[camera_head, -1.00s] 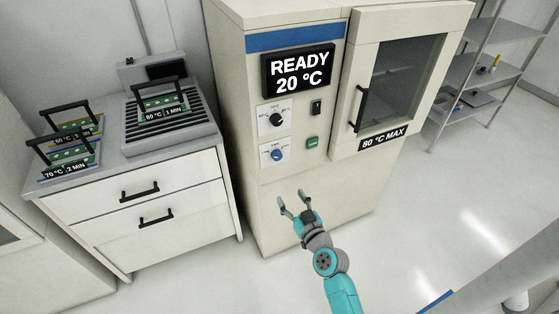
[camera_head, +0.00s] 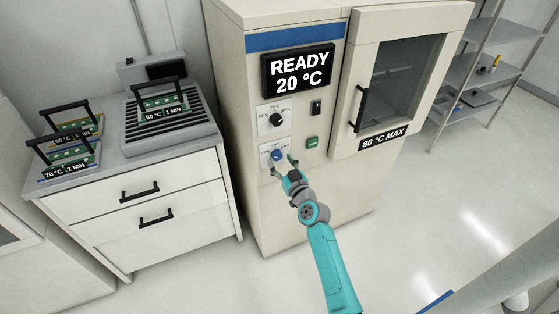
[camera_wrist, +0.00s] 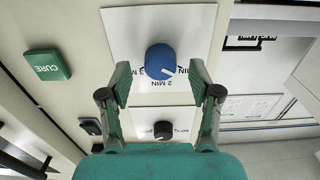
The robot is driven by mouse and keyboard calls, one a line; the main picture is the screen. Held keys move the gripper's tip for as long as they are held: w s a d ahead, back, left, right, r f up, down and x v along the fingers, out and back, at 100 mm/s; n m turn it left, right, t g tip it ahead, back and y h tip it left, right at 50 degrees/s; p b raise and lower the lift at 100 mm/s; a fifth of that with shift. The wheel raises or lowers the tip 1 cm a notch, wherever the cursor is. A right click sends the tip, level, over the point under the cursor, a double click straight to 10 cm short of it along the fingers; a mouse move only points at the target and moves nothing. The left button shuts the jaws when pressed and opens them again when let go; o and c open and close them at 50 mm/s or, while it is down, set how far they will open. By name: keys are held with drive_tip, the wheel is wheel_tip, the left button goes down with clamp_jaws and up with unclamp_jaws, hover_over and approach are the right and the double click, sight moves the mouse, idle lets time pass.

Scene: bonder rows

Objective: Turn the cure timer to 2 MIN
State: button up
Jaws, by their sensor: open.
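The cure timer is a blue round knob (camera_head: 277,155) on a white label plate, low on the oven's front panel. In the wrist view the blue knob (camera_wrist: 160,60) shows from close up, upside down. Its white pointer mark points to the lower right there, off to one side of the "2 MIN" mark, which is below the knob. My gripper (camera_head: 281,164) is open and empty in front of the timer. In the wrist view its fingertips (camera_wrist: 160,80) stand apart on either side of the knob; I see no contact.
A black temperature knob (camera_head: 277,119) sits above the timer. A green CURE button (camera_head: 312,142) and a black switch (camera_head: 316,107) are to the right. The oven display (camera_head: 298,72) reads READY 20 °C. The oven door (camera_head: 400,80) is shut.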

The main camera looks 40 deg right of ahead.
drive_tip(key=shift+w+d, duration=0.2)
drive_tip(key=shift+w, duration=0.5)
drive_tip(key=c, duration=1.1)
drive_tip(key=shift+c, duration=0.2)
drive_tip(key=shift+m, duration=0.4)
drive_tip(key=m, duration=0.5)
drive_tip(key=shift+a+m, duration=0.1)
drive_tip(key=shift+m, duration=0.2)
drive_tip(key=m, duration=0.5)
drive_tip(key=shift+m, duration=0.3)
